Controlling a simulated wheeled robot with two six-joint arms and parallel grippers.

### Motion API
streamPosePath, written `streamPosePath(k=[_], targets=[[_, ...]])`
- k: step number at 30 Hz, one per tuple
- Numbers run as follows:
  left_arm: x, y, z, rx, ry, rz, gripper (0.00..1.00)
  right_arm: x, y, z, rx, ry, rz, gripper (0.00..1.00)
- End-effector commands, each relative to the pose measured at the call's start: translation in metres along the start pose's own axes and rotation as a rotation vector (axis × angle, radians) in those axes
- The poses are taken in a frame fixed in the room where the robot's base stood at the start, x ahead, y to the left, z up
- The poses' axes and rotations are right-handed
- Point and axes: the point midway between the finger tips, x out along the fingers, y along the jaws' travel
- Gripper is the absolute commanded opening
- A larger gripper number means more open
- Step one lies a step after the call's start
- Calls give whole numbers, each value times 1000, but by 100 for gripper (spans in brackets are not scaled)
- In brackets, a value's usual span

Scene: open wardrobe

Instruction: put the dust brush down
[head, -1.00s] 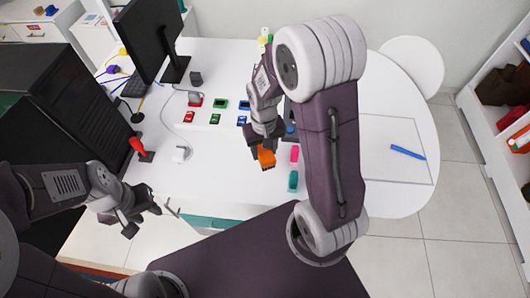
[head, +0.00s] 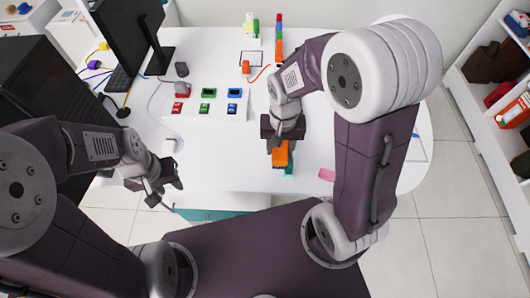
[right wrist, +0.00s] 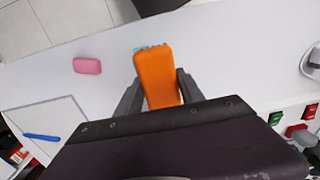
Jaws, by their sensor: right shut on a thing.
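The orange dust brush (head: 280,156) is between the fingers of my right gripper (head: 282,142), which is shut on it. In the right wrist view the brush (right wrist: 157,78) shows as an orange block between the two dark fingers (right wrist: 157,98), over the white table (right wrist: 225,50). I cannot tell whether it touches the tabletop.
A pink block (head: 327,175) lies to the right of the brush. A monitor (head: 125,35) stands at the back left. A blue pen (right wrist: 41,137) lies at the right side of the table.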

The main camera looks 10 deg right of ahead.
Motion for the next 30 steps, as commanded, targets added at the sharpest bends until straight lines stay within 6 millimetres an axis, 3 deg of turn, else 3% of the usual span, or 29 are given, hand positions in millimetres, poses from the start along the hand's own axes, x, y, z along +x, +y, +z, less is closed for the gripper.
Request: streamPosePath(k=[3,9,14,21,30], targets=[[-3,0,0,0,0,0,36,16,-23,-13,-3,-4,2,0],[-6,0,-1,0,0,0,36,32,-46,-28,0,-1,0,0],[-6,0,-1,0,0,0,36,36,-48,-29,2,0,0,0],[-8,0,-1,0,0,0,36,72,-48,-28,1,-2,1,0],[-6,0,-1,0,0,0,36,75,-48,-29,1,1,-1,0]])
